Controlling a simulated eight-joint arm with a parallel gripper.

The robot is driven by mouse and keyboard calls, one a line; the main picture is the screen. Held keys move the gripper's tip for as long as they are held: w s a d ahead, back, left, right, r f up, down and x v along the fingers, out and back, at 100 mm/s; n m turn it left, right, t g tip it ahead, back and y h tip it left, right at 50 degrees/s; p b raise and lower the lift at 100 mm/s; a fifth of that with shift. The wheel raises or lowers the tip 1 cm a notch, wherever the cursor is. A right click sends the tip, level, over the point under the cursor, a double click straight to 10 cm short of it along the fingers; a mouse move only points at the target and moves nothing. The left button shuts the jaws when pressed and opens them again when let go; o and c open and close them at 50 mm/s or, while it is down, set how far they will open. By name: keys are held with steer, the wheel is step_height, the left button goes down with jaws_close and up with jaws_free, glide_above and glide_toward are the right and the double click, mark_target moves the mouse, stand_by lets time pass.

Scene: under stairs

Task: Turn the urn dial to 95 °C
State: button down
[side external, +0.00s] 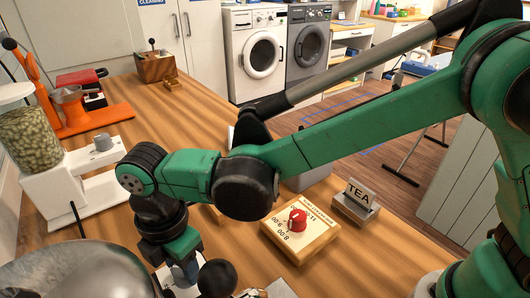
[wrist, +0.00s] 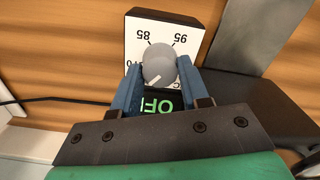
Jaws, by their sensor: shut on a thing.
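The urn dial is a grey round knob (wrist: 159,63) on a white panel (wrist: 150,32) in the wrist view. The panel reads 85 and 95 along its top, upside down, with a partly covered 70 at the left and a green OFF display below. A pale mark on the knob points down and left, away from 95. My gripper (wrist: 159,70) has its blue fingers on both sides of the knob, shut on it. In the side view my gripper (side external: 184,272) is low at the bottom, and the knob is hidden. The shiny urn (side external: 75,272) is at the lower left.
A white grinder (side external: 78,180) and an orange press (side external: 85,118) stand at the left.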

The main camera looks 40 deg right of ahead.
steer(key=m, duration=0.6)
steer(key=shift+m, duration=0.3)
steer(key=m, duration=1.1)
steer(key=shift+m, duration=0.3)
steer(key=m, duration=0.5)
steer(key=shift+m, duration=0.4)
steer(key=shift+c, duration=2.1)
jaws_free()
